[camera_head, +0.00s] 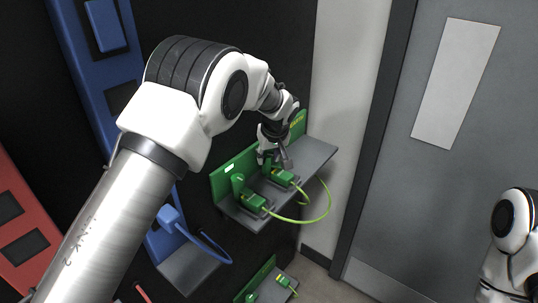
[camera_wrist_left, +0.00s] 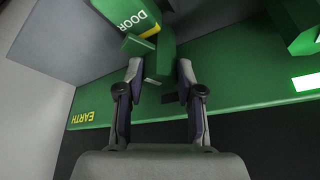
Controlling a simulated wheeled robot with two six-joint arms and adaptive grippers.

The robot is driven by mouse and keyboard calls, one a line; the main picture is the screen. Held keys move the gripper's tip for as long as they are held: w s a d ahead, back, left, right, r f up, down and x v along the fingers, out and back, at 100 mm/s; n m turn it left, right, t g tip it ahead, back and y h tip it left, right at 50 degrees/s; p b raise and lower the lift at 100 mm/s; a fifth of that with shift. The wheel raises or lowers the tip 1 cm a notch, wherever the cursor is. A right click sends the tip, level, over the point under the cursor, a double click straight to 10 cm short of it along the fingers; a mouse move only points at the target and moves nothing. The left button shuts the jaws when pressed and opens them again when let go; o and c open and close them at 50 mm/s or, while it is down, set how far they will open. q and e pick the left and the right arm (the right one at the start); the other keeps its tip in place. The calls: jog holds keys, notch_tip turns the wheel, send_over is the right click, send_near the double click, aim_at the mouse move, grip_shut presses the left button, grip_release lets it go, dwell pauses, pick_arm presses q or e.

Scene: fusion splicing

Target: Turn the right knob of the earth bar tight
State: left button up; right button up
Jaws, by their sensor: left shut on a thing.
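The earth bar is a green back plate (camera_head: 222,184) with a grey shelf (camera_head: 318,152) in the head view; its EARTH lettering shows in the wrist view (camera_wrist_left: 90,105). Its left green knob (camera_head: 238,184) stands clear. My left gripper (camera_head: 273,160) reaches down to the right knob and mostly hides it in the head view. In the wrist view my left gripper (camera_wrist_left: 160,78) has its two fingers on either side of the right green knob (camera_wrist_left: 163,52), shut on it. Beside this knob is a green block marked DOOR (camera_wrist_left: 125,18).
A yellow-green cable (camera_head: 326,207) loops in front of the shelf between two green connectors (camera_head: 284,177). A blue panel (camera_head: 90,75) and a red panel (camera_head: 25,230) stand at left. A grey door (camera_head: 420,190) is at right. Another green unit (camera_head: 268,283) sits below.

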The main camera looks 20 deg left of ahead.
pick_arm(q)
jog(key=shift+f, duration=0.1)
jog(key=o, duration=1.2)
jog(key=shift+c, duration=0.2)
